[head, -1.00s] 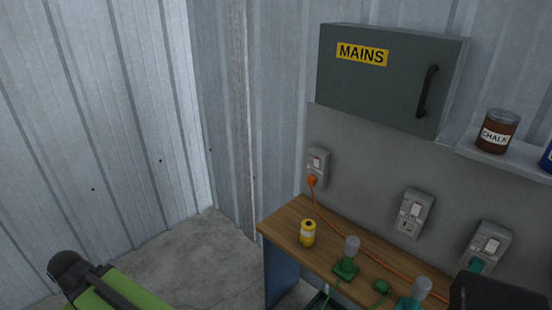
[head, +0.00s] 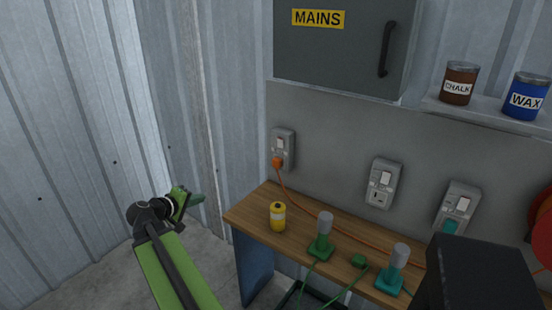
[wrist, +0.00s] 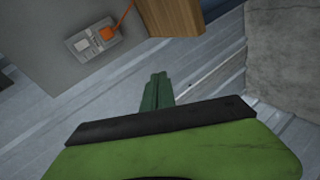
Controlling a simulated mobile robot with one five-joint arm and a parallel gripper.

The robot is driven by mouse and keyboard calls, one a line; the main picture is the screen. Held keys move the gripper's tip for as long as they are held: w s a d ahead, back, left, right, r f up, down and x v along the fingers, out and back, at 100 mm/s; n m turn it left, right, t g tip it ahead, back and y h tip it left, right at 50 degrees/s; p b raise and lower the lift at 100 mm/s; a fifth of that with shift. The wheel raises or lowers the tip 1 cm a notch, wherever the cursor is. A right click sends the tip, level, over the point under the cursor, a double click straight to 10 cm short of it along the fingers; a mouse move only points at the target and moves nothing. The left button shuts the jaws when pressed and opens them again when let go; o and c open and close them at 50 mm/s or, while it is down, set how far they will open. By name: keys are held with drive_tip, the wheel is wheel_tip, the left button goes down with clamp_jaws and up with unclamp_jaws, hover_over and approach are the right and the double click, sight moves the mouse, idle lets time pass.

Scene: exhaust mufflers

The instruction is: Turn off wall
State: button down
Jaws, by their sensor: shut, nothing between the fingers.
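Three grey wall sockets with pale rocker switches are on the grey panel. The left socket (head: 283,147) has an orange plug (head: 277,162) in its lower part; it also shows in the wrist view (wrist: 82,45). The middle socket (head: 383,184) has no plug in it. The right socket (head: 458,207) has a teal plug (head: 450,227). My gripper (head: 197,198) is left of the bench and sockets, in front of the corrugated wall, touching nothing I can see. Its green fingers (wrist: 158,82) are together and empty in the wrist view. The switch positions are too small to tell.
A wooden bench (head: 240,215) below holds a yellow can (head: 278,217), a green tool (head: 322,240) and a teal tool (head: 396,270). A MAINS box (head: 345,50) hangs above. A shelf (head: 430,104) carries chalk (head: 460,82) and wax (head: 526,96) tins.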

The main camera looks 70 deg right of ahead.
sight(280, 141)
drive_tip(key=s+d+r+g+h+b, duration=0.1)
drive_tip(key=s+d+r+h, duration=0.2)
drive_tip(key=s+d, duration=0.4)
drive_tip(key=s+d+r+n+g+h+b, duration=0.1)
drive_tip(key=s+d+r+g+h+b, duration=0.1)
drive_tip(key=s+d+r, duration=0.2)
drive_tip(key=s+d, duration=0.3)
drive_tip(key=d, duration=0.1)
drive_tip(key=shift+d+r+h, duration=0.2)
drive_tip(key=shift+r+h, duration=0.2)
drive_tip(key=shift+s, duration=0.1)
drive_tip(key=p+x, duration=0.1)
drive_tip(key=x, duration=1.3)
drive_tip(key=shift+s, duration=0.1)
